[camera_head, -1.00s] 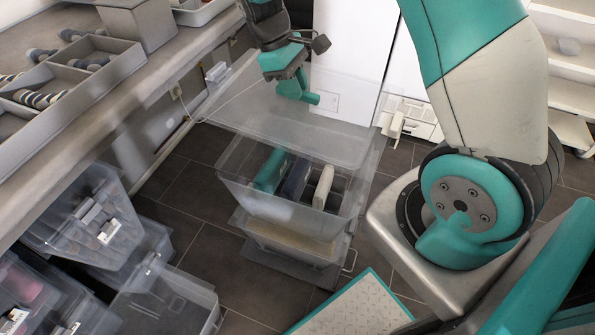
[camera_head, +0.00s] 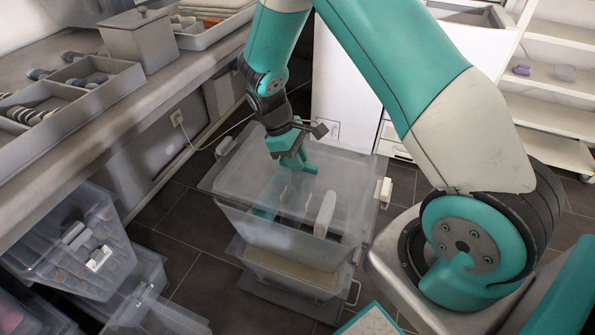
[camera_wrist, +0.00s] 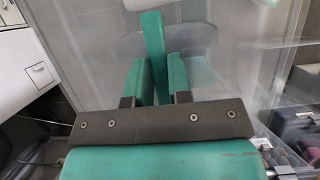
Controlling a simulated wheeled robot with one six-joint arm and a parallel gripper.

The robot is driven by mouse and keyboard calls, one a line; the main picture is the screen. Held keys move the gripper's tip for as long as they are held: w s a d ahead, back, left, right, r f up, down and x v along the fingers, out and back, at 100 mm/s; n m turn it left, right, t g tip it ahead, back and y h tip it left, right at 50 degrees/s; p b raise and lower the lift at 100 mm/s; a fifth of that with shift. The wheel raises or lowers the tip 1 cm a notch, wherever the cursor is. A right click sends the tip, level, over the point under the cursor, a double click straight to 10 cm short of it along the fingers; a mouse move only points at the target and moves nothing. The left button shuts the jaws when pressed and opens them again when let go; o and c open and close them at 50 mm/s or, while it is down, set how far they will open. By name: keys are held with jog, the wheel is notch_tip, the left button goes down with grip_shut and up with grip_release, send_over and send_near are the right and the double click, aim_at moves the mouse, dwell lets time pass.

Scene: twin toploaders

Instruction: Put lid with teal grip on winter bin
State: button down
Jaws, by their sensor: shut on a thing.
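My gripper (camera_head: 297,160) is shut on the teal grip (camera_wrist: 153,45) of a clear, frosted lid (camera_head: 225,178). In the wrist view the grip stands between my two teal fingers (camera_wrist: 157,82). The lid lies roughly level over the clear bin (camera_head: 270,232) on the floor. The lid's outline roughly covers the bin's opening; I cannot tell whether it touches the rim all round. A white folded item (camera_head: 325,213) shows through the bin and lid. No winter label on the bin is readable.
A grey counter with a divided tray (camera_head: 85,95) runs along the left. Other clear bins (camera_head: 70,235) sit at lower left. A white cabinet (camera_head: 345,75) stands behind. Shelves (camera_head: 545,85) stand at right. Dark floor tiles (camera_head: 185,215) are bare left of the bin.

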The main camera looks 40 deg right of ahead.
jog(key=shift+f, duration=2.05)
jog(key=shift+f+b, duration=0.2)
jog(key=shift+b, duration=0.1)
jog(key=c, duration=1.1)
grip_release()
jog(key=shift+o, duration=0.2)
